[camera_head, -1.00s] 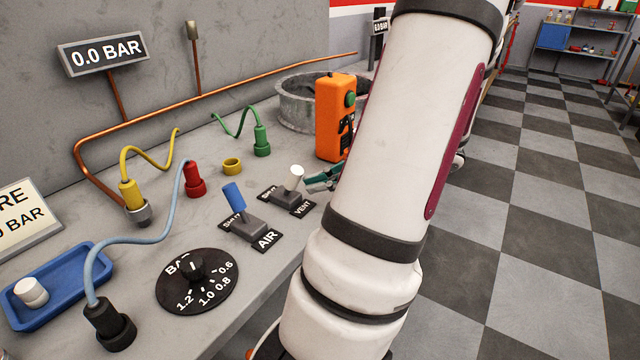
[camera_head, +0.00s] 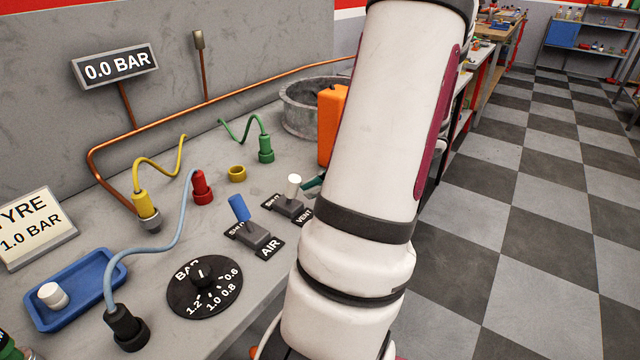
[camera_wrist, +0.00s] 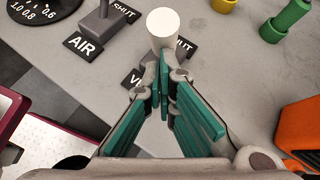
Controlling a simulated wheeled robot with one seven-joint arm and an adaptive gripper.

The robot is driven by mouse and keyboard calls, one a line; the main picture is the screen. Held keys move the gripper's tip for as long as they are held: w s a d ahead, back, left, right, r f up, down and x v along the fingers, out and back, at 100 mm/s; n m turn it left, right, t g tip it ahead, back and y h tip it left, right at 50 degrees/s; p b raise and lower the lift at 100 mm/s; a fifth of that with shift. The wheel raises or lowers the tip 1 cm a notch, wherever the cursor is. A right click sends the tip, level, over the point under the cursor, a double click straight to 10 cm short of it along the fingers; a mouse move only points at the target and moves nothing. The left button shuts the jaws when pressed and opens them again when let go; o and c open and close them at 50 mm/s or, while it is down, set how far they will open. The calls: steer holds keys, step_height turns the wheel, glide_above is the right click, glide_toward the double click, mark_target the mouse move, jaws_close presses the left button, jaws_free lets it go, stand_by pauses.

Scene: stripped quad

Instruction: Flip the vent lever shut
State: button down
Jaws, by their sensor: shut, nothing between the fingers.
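The vent lever (camera_head: 293,186) has a white knob and stands on a small grey base between a SHUT label and a VENT label (camera_head: 304,216). It leans slightly toward the VENT side, unlike the blue-knobbed AIR lever (camera_head: 238,208), which leans toward its SHUT label. In the wrist view the white knob (camera_wrist: 162,24) is just beyond my fingertips. My gripper (camera_wrist: 162,80) is shut and empty, with its teal fingers together on the VENT side of the lever. In the head view my gripper (camera_head: 313,182) is mostly hidden by my arm. I cannot tell whether it touches the knob.
An orange box (camera_head: 331,125) stands behind my arm, beside a grey round tub (camera_head: 303,105). A black dial (camera_head: 205,288), red fitting (camera_head: 201,188), yellow ring (camera_head: 237,174) and green connector (camera_head: 265,150) are on the bench. A blue tray (camera_head: 78,312) is at left. The gauge (camera_head: 115,66) reads 0.0 BAR.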

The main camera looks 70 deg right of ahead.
steer(key=p, duration=0.1)
steer(key=r+g+p, duration=0.1)
steer(key=shift+w+r+p, duration=0.2)
steer(key=shift+w+p, duration=0.15)
steer(key=g+p, duration=0.1)
steer(key=p, duration=0.1)
steer(key=w+r+g+p, duration=0.1)
steer(key=p, duration=0.1)
steer(key=shift+w+d+m+y, duration=0.1)
steer(key=shift+d+m+y, duration=0.05)
steer(key=shift+m+y, duration=0.15)
steer(key=g+p, duration=0.1)
steer(key=w+p, duration=0.1)
steer(key=p, duration=0.1)
steer(key=shift+d+r+g, duration=0.1)
steer(key=shift+d+g, duration=0.05)
steer(key=shift+g, duration=0.25)
steer(key=shift+w+d+m+g+p, duration=0.15)
steer(key=shift+w+m+g+p, duration=0.25)
steer(key=shift+w+g+p, duration=0.45)
steer(key=shift+s, duration=0.3)
steer(key=shift+r+p, duration=0.7)
steer(key=shift+r, duration=0.05)
